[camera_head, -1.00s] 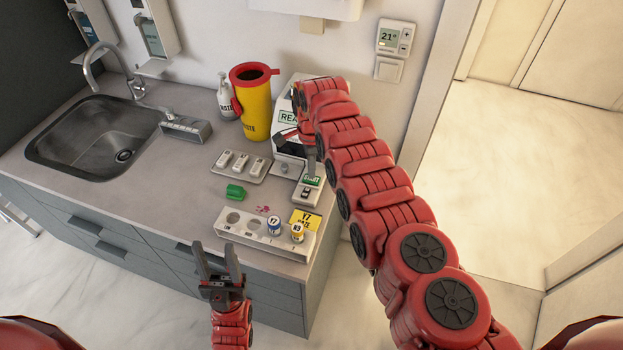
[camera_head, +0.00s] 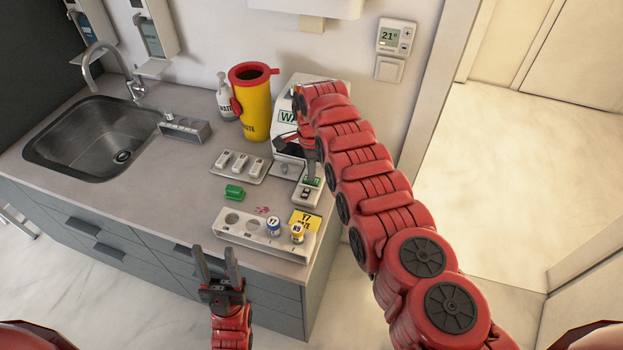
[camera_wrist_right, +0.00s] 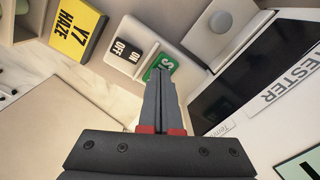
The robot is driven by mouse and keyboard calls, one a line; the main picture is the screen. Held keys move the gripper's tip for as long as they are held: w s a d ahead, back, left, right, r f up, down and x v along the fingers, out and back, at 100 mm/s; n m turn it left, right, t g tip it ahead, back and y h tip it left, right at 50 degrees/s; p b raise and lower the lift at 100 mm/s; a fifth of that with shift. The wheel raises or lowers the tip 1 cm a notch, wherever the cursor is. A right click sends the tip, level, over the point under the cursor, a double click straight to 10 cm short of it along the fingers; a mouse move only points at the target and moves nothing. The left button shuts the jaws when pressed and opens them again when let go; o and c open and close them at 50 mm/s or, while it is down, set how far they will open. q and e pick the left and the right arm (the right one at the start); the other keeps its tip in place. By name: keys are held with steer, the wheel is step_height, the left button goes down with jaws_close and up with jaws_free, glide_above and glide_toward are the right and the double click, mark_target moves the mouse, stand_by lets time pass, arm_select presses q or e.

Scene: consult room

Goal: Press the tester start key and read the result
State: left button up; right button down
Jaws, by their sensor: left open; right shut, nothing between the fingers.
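The white tester (camera_head: 284,103) stands at the back of the counter, partly hidden by my right arm. Its display (camera_head: 287,117) shows green letters starting "WA"; the rest is covered. A small panel in front of it carries the green start key (camera_wrist_right: 164,64) and a black ON/OFF switch (camera_wrist_right: 126,50). My right gripper (camera_head: 311,180) is shut and empty, pointing down with its fingertips at the green key. In the right wrist view the fingertips (camera_wrist_right: 156,74) overlap the key and seem to touch it. My left gripper (camera_head: 216,264) is open and empty in front of the counter.
A white rack (camera_head: 245,236) with two vials and a yellow "Y7" card (camera_head: 303,221) is at the front edge. A green block (camera_head: 234,192), a tray of white pieces (camera_head: 240,166), a yellow bin (camera_head: 255,110) and a sink (camera_head: 92,140) are to the left.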

steer(key=shift+r+p, duration=2.15)
steer(key=shift+r, duration=0.35)
steer(key=shift+r+p, duration=0.4)
steer(key=shift+r, duration=0.6)
